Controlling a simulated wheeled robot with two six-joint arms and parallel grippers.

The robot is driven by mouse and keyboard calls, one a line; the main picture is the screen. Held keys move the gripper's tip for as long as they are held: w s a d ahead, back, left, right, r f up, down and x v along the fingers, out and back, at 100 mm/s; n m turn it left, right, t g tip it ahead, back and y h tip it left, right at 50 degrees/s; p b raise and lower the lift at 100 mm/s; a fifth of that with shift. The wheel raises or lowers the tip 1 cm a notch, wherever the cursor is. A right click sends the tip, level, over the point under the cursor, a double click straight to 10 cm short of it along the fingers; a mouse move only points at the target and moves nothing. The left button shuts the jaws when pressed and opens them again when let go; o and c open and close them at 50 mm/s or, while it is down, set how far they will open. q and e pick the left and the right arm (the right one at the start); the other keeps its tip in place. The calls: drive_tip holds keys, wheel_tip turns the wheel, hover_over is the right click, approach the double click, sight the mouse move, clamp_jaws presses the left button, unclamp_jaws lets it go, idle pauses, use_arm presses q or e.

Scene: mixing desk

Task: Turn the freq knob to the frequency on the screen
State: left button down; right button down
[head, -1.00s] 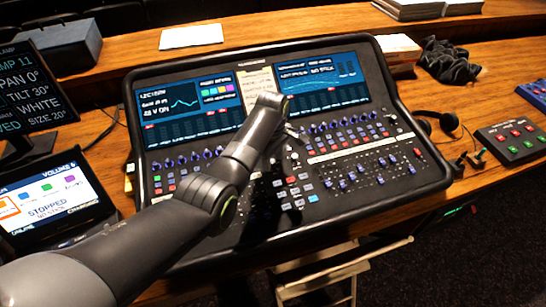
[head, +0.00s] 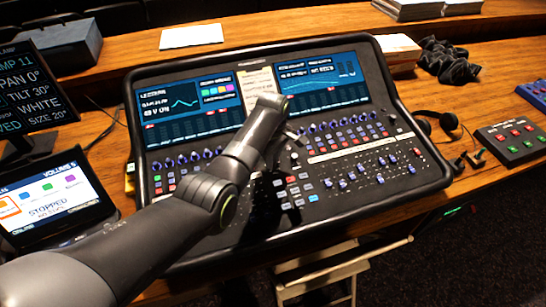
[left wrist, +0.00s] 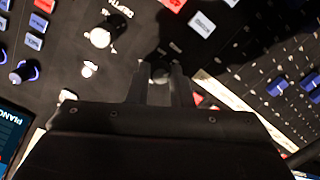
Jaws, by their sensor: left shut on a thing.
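The mixing desk (head: 380,205) stands in the middle of the head view with its two screens, the left (head: 190,108) and the right (head: 335,82). The right screen shows a blue curve with small text above it, too blurred to read. My left gripper (head: 297,136) reaches over the middle of the panel, below the screens. In the left wrist view its fingers (left wrist: 161,78) are closed around a small dark knob, the freq knob (left wrist: 160,70), whose label I cannot read. A pale-topped knob (left wrist: 101,37) stands apart, up and left of it. My right gripper is not shown.
Rows of small knobs and lit buttons (head: 290,180) crowd the panel around the gripper. A screen reading STOPPED (head: 50,205) and a dark monitor (head: 30,85) stand at left. Headphones (head: 440,120) and a button box (head: 512,140) lie at right.

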use_arm(q)
drive_tip(key=m+p, duration=0.1)
drive_tip(key=m, duration=0.4)
drive_tip(key=shift+r+y, duration=0.1)
drive_tip(key=shift+y, duration=0.2)
drive_tip(key=m+p, duration=0.2)
drive_tip(key=m, duration=0.4)
drive_tip(key=shift+m+y, duration=0.3)
drive_tip(key=m+p, duration=0.1)
drive_tip(key=m, duration=0.4)
drive_tip(key=shift+d, duration=0.1)
drive_tip(key=m+p, duration=0.1)
drive_tip(key=m, duration=0.2)
drive_tip(key=m+t+p, duration=0.1)
drive_tip(key=m, duration=0.2)
drive_tip(key=shift+m+y+p, duration=0.3)
drive_tip(key=shift+m, duration=0.1)
drive_tip(key=m+p, duration=0.2)
drive_tip(key=m, duration=0.3)
drive_tip(key=shift+t, duration=0.3)
drive_tip(key=m, duration=0.5)
drive_tip(key=shift+p, duration=0.35)
drive_tip(key=m+h, duration=0.1)
drive_tip(key=m, duration=0.4)
drive_tip(key=shift+t, duration=0.3)
drive_tip(key=m, duration=0.5)
drive_tip(key=shift+m+h, duration=0.3)
drive_tip(key=shift+m, duration=0.1)
